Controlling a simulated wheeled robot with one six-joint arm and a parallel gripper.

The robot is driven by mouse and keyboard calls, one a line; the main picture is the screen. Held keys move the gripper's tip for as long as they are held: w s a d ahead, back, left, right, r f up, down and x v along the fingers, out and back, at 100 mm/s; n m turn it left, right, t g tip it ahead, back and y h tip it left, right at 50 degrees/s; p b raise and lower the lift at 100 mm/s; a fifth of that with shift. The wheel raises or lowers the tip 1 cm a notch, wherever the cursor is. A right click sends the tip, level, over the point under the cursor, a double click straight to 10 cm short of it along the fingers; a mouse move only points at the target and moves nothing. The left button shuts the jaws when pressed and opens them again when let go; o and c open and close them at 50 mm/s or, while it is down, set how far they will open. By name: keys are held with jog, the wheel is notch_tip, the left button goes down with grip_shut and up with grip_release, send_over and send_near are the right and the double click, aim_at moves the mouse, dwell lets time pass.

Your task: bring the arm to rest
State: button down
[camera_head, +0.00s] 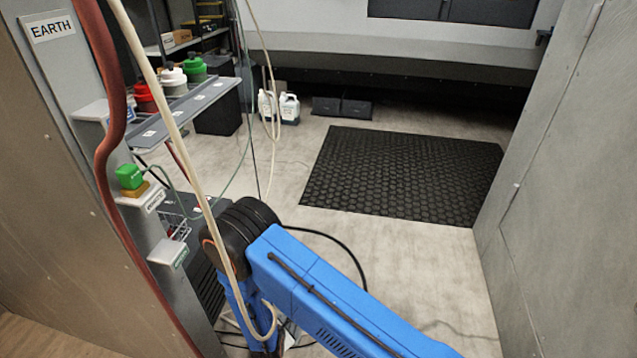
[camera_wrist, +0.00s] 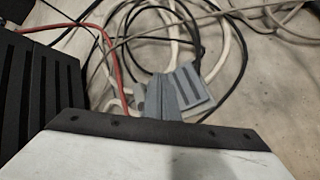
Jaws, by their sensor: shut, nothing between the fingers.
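My blue arm reaches in from the lower right of the head view, bends at a black joint and points down toward the floor. My gripper (camera_wrist: 172,97) shows in the wrist view as grey fingers, shut with nothing between them. It hangs over a tangle of black, white and red cables (camera_wrist: 205,45) on the pale floor. In the head view the gripper is hidden below the frame or behind the arm.
A post with an EARTH label (camera_head: 52,28) stands at left, with a green block (camera_head: 130,176) on its bracket. A shelf (camera_head: 190,108) holds red, white and green pots. Hoses hang near the arm. A black mat (camera_head: 400,175) lies on open floor. A grey panel (camera_head: 565,190) stands at right.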

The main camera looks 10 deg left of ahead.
jog(key=w+d+r+m+h, duration=0.25)
jog(key=w+d+r, duration=0.35)
jog(key=r, duration=0.6)
jog(key=w+d+r+m+h, duration=0.2)
jog(key=w+d+r+m, duration=0.3)
jog(key=r, duration=0.6)
jog(key=w+d+r+m+g+h, duration=0.25)
jog(key=d+r+m, duration=0.45)
jog(key=d+r, duration=1.3)
jog(key=s+d+r+m+g+y, duration=0.1)
jog(key=s+d+r+m+g, duration=0.2)
jog(key=s+d+r+m, duration=0.8)
jog(key=s+d+r+m+y, duration=0.1)
jog(key=s+d+r+y, duration=0.2)
jog(key=s, duration=0.8)
jog(key=s+d+r+t+y, duration=0.1)
jog(key=s+d+r, duration=0.4)
jog(key=s, duration=0.6)
jog(key=shift+s+r+m+y, duration=0.2)
jog(key=shift+r+m+y, duration=0.15)
jog(key=shift+r+y, duration=0.45)
